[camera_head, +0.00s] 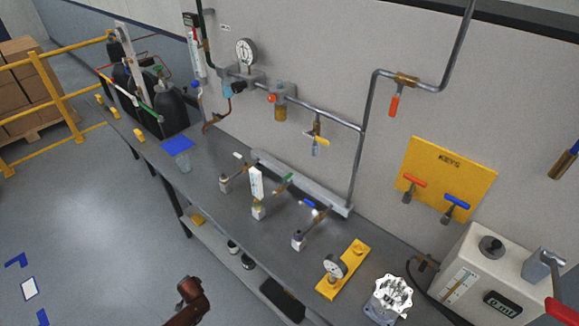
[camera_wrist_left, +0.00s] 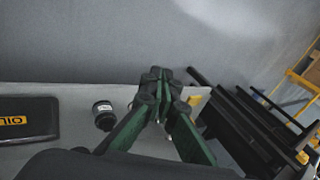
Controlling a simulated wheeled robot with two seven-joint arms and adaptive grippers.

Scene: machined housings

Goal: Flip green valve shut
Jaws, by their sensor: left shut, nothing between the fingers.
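The green valve handle (camera_head: 285,180) is on the middle branch of a grey manifold (camera_head: 300,184) on the bench, in the head view. My right gripper is not in view.
A blue-handled valve (camera_head: 308,204) is right of the green one. A yellow gauge plate (camera_head: 355,256), a machined part (camera_head: 388,298) and a white instrument box (camera_head: 480,280) stand further right. The lower shelf (camera_wrist_left: 75,95) holds a black bin (camera_wrist_left: 28,122) and a black cylinder (camera_wrist_left: 104,115).

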